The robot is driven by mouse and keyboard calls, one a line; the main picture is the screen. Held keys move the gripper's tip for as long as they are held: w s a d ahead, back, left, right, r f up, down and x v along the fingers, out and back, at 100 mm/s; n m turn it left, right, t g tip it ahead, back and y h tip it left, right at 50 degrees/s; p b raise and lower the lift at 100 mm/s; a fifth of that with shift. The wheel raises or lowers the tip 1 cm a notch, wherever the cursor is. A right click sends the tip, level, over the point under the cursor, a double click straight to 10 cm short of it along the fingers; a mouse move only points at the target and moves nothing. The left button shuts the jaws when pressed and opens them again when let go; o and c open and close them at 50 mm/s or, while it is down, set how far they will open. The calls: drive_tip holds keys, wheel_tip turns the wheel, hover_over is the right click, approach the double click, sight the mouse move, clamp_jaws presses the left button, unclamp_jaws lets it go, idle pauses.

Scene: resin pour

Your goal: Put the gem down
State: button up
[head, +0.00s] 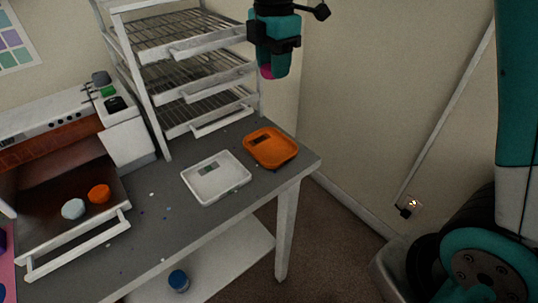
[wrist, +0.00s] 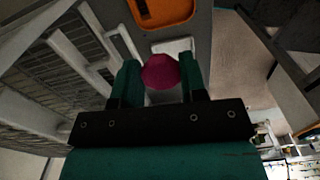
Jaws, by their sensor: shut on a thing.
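My gripper (head: 268,70) is high in front of the wire rack, above the grey table and clear of it. In the wrist view its two green fingers (wrist: 160,75) are shut on a magenta gem (wrist: 160,71). Only a small part of the gem (head: 266,72) shows below the fingers in the head view. A pale gem (head: 73,209) and an orange gem (head: 99,194) lie side by side on the brown surface at the left.
An orange tray (head: 262,158) and a white tray (head: 228,190) sit on the grey table (head: 172,235). A white wire rack (head: 190,88) stands at the back. A blue-lidded jar (head: 178,280) is on the lower shelf. A small black-and-green device (head: 108,91) stands at the left.

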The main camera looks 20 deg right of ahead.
sight(271, 147)
drive_tip(key=shift+s+a+r+n, duration=0.15)
drive_tip(key=shift+n, duration=0.25)
wheel_tip(271, 147, down, 19)
drive_tip(key=shift+f+p, duration=0.2)
drive_tip(key=shift+p, duration=0.35)
drive_tip(key=shift+f, duration=0.15)
drive_tip(key=o, duration=0.9)
